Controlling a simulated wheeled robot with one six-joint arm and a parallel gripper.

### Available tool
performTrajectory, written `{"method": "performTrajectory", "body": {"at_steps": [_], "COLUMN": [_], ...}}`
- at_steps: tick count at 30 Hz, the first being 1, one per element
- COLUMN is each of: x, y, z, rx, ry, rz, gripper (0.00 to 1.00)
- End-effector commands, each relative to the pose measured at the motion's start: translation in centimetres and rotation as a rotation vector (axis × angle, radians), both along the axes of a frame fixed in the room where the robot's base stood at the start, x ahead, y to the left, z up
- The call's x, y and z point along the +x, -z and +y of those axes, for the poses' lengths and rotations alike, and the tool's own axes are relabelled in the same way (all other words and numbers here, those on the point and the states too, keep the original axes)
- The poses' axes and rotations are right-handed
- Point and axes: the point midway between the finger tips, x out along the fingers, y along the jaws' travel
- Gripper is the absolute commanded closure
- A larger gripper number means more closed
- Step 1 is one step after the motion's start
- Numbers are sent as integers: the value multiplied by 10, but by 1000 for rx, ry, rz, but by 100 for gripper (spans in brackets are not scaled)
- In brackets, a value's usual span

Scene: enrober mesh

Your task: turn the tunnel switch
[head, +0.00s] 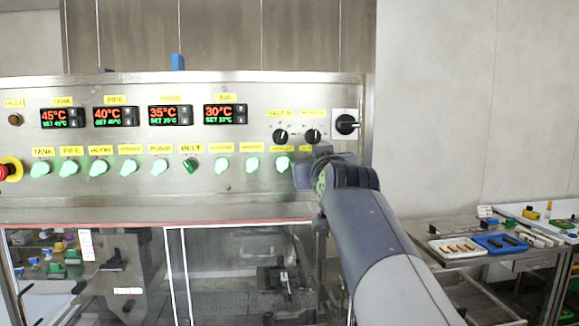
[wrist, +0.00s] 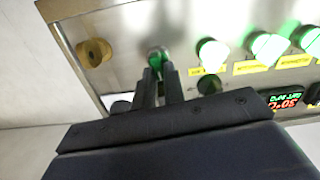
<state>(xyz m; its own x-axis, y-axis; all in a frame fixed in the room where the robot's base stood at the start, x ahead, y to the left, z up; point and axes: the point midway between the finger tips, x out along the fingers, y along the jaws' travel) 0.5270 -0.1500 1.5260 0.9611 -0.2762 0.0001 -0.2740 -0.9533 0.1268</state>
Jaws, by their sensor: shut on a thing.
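A steel control panel (head: 240,185) carries a row of green switches under yellow labels. My gripper (head: 308,172) is at the right end of this row in the head view and hides the switch there. In the wrist view my gripper (wrist: 160,72) is shut on a green switch (wrist: 156,56), the one just past several brightly lit ones. This switch looks darker than its lit neighbour (wrist: 212,52). Its label is too small or covered to read, so I cannot confirm the tunnel name. Its turn angle is unclear between the fingers.
The lit switch (head: 282,163) is close left of my gripper. Black knobs (head: 312,136) sit just above, and a larger black rotary switch (head: 346,124) is at upper right. A brass round fitting (wrist: 95,52) is near the held switch. A side table (head: 460,262) with trays stands right.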

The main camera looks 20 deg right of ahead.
Motion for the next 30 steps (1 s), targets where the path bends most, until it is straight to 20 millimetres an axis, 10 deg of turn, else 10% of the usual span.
{"method": "performTrajectory", "body": {"at_steps": [30], "x": [-1], "y": [1], "z": [-5], "rx": [630], "ry": [0], "rz": [-181], "gripper": [100]}}
